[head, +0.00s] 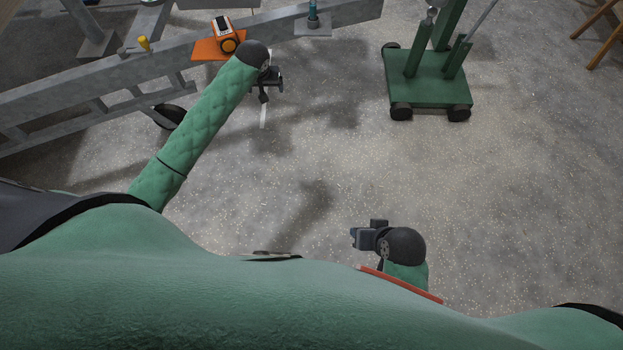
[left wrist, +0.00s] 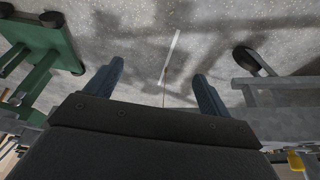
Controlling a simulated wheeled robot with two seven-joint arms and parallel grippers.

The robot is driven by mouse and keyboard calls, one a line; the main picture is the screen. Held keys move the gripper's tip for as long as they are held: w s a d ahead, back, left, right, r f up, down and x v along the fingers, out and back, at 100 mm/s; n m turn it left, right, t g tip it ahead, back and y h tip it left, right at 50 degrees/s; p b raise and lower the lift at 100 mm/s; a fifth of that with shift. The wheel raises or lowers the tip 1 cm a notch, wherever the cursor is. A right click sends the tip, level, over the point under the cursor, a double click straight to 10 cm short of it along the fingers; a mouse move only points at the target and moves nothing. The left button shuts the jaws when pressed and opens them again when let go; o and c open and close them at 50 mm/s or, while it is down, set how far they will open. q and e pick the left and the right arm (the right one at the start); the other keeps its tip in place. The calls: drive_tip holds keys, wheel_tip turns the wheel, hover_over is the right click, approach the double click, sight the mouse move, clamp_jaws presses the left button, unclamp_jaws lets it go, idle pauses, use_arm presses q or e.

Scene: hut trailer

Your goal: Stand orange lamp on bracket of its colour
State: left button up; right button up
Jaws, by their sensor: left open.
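The orange lamp (head: 224,36), with a pale top and a dark round front, is on the orange bracket (head: 204,47) on the trailer frame at the upper left of the head view. It looks upright from above; its underside contact is hidden. My left gripper (head: 265,88) is just right of the lamp and apart from it.
The grey trailer frame (head: 90,90) runs across the upper left. It carries a grey bracket (head: 313,25) with a teal item (head: 313,12) and a yellow knob (head: 144,43). A green wheeled stand (head: 430,80) is at upper right. The middle floor (head: 300,150) is clear.

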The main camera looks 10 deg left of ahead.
use_arm(q)
drive_tip(key=s+d+f+m+h, duration=0.1)
drive_tip(key=s+d+f+m, duration=0.15)
drive_tip(key=s+d, duration=0.65)
drive_tip(key=s+d+f+m+h, duration=0.15)
drive_tip(key=s+d+f, duration=0.25)
drive_tip(key=s+d, duration=0.55)
drive_tip(key=s+d+r+h, duration=0.1)
drive_tip(key=s+d+r, duration=0.1)
drive_tip(key=s, duration=0.7)
drive_tip(key=s+d+r+m+h, duration=0.1)
drive_tip(key=s+d, duration=0.3)
drive_tip(key=s, duration=0.6)
drive_tip(key=shift+s+r, duration=0.15)
drive_tip(key=shift+r, duration=0.3)
drive_tip(key=shift+d, duration=0.1)
